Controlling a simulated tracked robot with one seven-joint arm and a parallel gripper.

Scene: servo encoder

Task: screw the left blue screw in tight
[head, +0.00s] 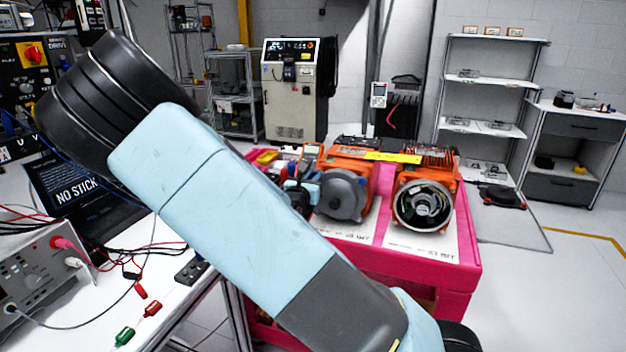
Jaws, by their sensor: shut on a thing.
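My own large light-blue arm crosses the head view from lower right to upper left and covers the middle. I cannot make out the jaws of my gripper in this view. Two orange motor units stand on a pink cart (455,285). The left orange motor (343,193) has a grey round end cover facing me. The right orange motor (424,200) shows an open round end with a metal core inside. Small light-blue and dark parts show beside the left motor, partly behind my arm; I cannot tell what they are. No blue screw can be made out at this size.
A white bench (185,295) at left holds a power supply (45,278), cables and red and green plugs (125,336). Shelves (490,85) stand at back right.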

